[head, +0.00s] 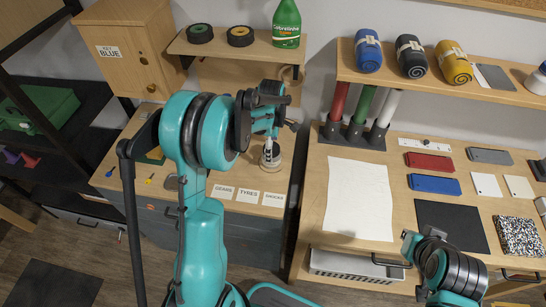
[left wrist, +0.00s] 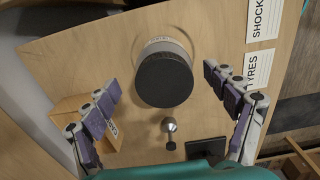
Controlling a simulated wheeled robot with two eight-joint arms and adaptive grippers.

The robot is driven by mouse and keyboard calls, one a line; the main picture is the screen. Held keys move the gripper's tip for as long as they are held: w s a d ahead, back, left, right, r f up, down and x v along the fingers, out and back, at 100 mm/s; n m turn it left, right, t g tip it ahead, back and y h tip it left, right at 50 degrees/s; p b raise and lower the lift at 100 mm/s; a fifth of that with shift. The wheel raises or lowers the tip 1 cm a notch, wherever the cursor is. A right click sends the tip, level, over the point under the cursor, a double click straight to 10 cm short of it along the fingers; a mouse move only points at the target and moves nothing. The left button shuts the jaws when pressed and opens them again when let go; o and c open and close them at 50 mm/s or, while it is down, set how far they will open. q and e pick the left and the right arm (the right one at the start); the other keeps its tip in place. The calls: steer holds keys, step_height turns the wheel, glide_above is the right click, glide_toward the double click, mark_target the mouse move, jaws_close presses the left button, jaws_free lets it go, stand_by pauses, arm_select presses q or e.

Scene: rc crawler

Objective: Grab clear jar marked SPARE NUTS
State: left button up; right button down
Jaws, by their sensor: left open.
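A round jar with a wide black lid (left wrist: 165,80) stands on the wooden bench. A pale strip of its side with lettering shows past the lid in the left wrist view, but I cannot read it. In the head view the jar (head: 270,162) is small and partly covered by my gripper. My left gripper (head: 270,138) is above the jar. In the left wrist view its open fingers (left wrist: 160,77) are to either side of the lid, with clear gaps. My right arm shows at the lower right of the head view; I cannot make out its fingers.
Paper cards for gears, tyres (head: 248,196) and shocks lie along the bench front. Near the jar are a small metal knob-like piece (left wrist: 169,128), a black square (left wrist: 207,149) and a wooden block (left wrist: 98,128). A shelf (head: 235,48) with a green bottle (head: 287,25) overhangs behind.

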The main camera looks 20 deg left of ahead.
arm_select(q)
steer(key=f+b, duration=0.1)
steer(key=f, duration=0.3)
steer(key=shift+s+f, duration=0.1)
steer(key=shift+s, duration=0.1)
steer(key=c, duration=1.3)
